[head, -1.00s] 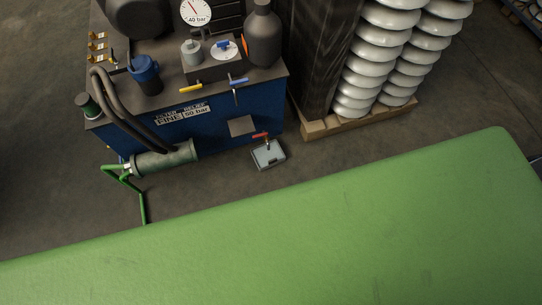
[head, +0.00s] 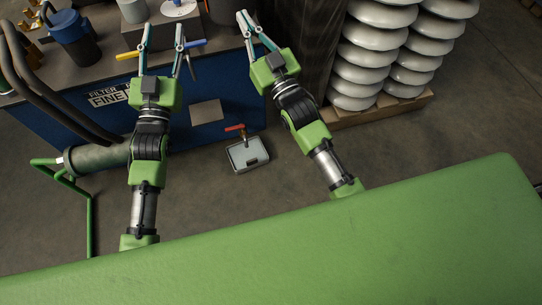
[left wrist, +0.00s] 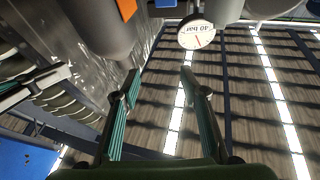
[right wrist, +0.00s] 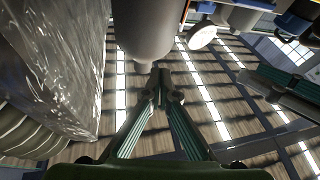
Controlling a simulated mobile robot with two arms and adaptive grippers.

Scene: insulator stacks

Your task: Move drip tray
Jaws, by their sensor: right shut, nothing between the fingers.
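The drip tray (head: 239,154) is a small pale grey tray on the floor in the head view. It sits in front of the blue cabinet, below a red-handled tap (head: 235,128). My left gripper (head: 164,30) is open and empty over the cabinet's front edge, left of the tray. Its spread fingers also show in the left wrist view (left wrist: 160,82). My right gripper (head: 242,15) is shut and empty near the cabinet's right corner, beyond the tray. Its fingertips meet in the right wrist view (right wrist: 161,80). Neither gripper touches the tray.
The blue cabinet (head: 205,138) carries a blue-lidded canister (head: 72,40) and valves. White insulator stacks (head: 378,55) rise from a wooden pallet (head: 385,110) at right. My green body fills the foreground. Floor around the tray is clear.

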